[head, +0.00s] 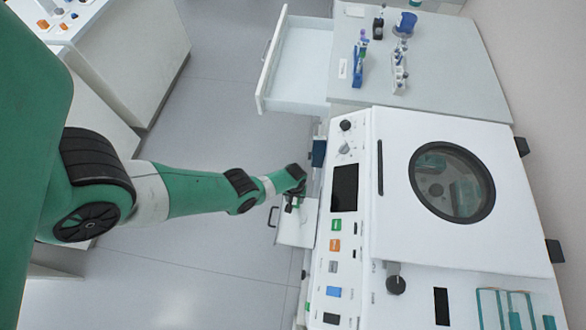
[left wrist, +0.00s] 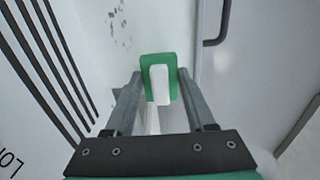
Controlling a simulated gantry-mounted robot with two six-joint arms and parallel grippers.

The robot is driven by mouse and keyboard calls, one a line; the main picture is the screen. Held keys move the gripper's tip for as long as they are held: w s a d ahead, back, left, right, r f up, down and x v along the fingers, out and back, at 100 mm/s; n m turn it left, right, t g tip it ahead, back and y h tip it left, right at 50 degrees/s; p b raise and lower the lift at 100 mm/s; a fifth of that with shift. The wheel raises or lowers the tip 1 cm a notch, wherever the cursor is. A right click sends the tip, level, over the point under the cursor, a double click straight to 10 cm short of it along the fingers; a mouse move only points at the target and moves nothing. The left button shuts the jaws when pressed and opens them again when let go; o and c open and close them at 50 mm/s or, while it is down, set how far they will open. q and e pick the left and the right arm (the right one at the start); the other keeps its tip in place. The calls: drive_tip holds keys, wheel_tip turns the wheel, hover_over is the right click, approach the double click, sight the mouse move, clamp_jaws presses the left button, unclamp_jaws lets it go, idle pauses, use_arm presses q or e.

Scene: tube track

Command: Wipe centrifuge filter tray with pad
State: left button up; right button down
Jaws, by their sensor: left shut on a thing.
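My left gripper (head: 290,206) reaches in from the left, over the pulled-out white filter tray (head: 297,232) at the front of the centrifuge. In the left wrist view the two fingers of this gripper (left wrist: 158,82) are shut on a pad (left wrist: 172,63) with a green base and a white grip. The pad is over the tray's inside (left wrist: 150,25); I cannot tell whether it touches the surface. Grey specks (left wrist: 117,28) show on the tray floor, above and left of the pad. My right gripper is not in view.
The white centrifuge (head: 395,210) has a round lid window (head: 452,182) and front buttons. The tray's dark handle (head: 272,216) faces left. An open empty drawer (head: 300,62) is farther back, beside a counter with tube racks (head: 400,70). Dark slots (left wrist: 45,60) lie left of the tray.

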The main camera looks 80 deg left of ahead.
use_arm(q)
drive_tip(key=shift+w+a+r+p, duration=0.15)
drive_tip(key=shift+r+p, duration=0.2)
drive_tip(key=shift+r, duration=0.3)
drive_tip(key=shift+w+r+p, duration=0.15)
drive_tip(key=shift+r+p, duration=0.2)
drive_tip(key=shift+r, duration=0.25)
drive_tip(key=shift+s+r+p, duration=0.15)
drive_tip(key=shift+r+p, duration=0.55)
drive_tip(key=shift+p, duration=0.05)
drive_tip(key=shift+r+p, duration=1)
